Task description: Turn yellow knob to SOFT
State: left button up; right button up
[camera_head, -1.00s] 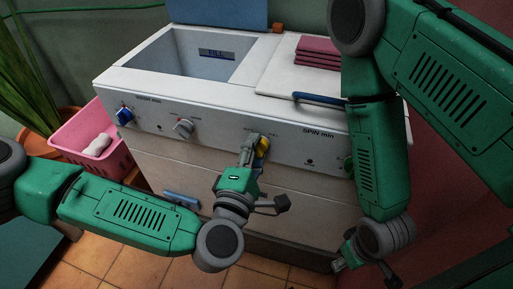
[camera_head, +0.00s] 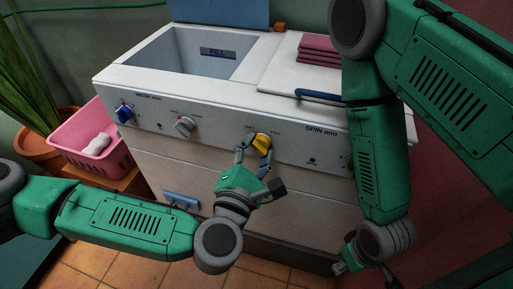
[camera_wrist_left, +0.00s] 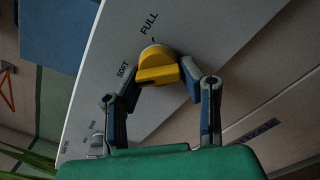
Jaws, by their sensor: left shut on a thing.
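The yellow knob (camera_head: 261,142) sits on the front panel of a white washing machine (camera_head: 210,150). In the left wrist view the yellow knob (camera_wrist_left: 158,72) sits between a printed SOFT label (camera_wrist_left: 123,70) and a FULL label (camera_wrist_left: 149,24). Its exact pointing is hard to tell. My left gripper (camera_head: 252,152) is at the knob, one finger on each side. In the left wrist view the left gripper's (camera_wrist_left: 162,80) fingertips meet the knob's two ends. My right gripper (camera_head: 350,258) hangs low in front of the machine, at the right, away from the knob; its fingers are unclear.
A blue knob (camera_head: 124,114) and a grey knob (camera_head: 184,126) are farther left on the panel. The open tub (camera_head: 190,60) and folded pink cloths (camera_head: 318,48) are on top. A pink basket (camera_head: 92,150) and a plant stand at the left.

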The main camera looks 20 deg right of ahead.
pick_arm(q)
jog(key=shift+f, duration=0.1)
jog(key=o, duration=1.1)
jog(key=shift+c, duration=0.2)
jog(key=shift+o, duration=0.4)
jog(key=shift+d, duration=0.1)
jog(key=v, duration=1.2)
jog(key=shift+w, duration=0.1)
